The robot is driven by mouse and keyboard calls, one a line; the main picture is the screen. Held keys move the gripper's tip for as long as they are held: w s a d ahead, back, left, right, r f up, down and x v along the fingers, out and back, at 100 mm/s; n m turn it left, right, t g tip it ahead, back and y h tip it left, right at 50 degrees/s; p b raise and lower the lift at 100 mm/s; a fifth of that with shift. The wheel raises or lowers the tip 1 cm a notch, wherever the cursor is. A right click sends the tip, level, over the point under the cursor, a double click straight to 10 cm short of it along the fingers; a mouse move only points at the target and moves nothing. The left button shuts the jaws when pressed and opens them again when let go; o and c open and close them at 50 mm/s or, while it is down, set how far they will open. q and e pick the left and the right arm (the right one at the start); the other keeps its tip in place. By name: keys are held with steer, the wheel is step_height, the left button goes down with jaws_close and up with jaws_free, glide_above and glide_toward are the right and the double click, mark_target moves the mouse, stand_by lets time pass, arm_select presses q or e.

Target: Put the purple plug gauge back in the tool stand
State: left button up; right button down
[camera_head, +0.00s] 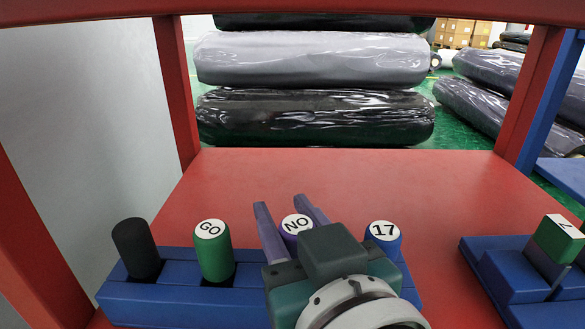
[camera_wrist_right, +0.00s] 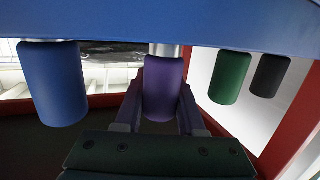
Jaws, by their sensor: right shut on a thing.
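The purple plug gauge (camera_head: 294,226), with a white end marked NO, stands at the blue tool stand (camera_head: 165,302). My right gripper (camera_head: 290,210) is shut on it, one finger on each side. In the right wrist view the purple handle (camera_wrist_right: 163,86) sits between the fingers, with a short length of bright shank between it and the stand (camera_wrist_right: 220,24). The shank's end is hidden, so I cannot tell how deep it sits. My left gripper is not in view.
A black gauge (camera_head: 136,248), a green GO gauge (camera_head: 214,252) and a blue gauge marked 17 (camera_head: 383,238) stand in the same stand. A second blue holder (camera_head: 508,272) with a green block (camera_head: 558,240) is at right. The red table (camera_head: 380,180) behind is clear.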

steer(key=shift+c, duration=2.1)
jaws_free()
steer(key=shift+f+p+v, duration=0.15)
steer(key=shift+p+v, duration=0.25)
steer(key=shift+v, duration=0.8)
steer(key=shift+f+p+v, duration=0.15)
steer(key=shift+p+v, duration=0.25)
steer(key=shift+v, duration=0.75)
steer(key=shift+f+p+v, duration=0.15)
steer(key=shift+p+v, duration=0.1)
steer(key=shift+v, duration=0.85)
steer(key=shift+f+p+v, duration=0.15)
steer(key=shift+p+v, duration=0.05)
steer(key=shift+v, duration=0.9)
steer(key=shift+s, duration=0.1)
steer(key=p+v, duration=0.3)
steer(key=v, duration=0.6)
steer(key=shift+s, duration=0.35)
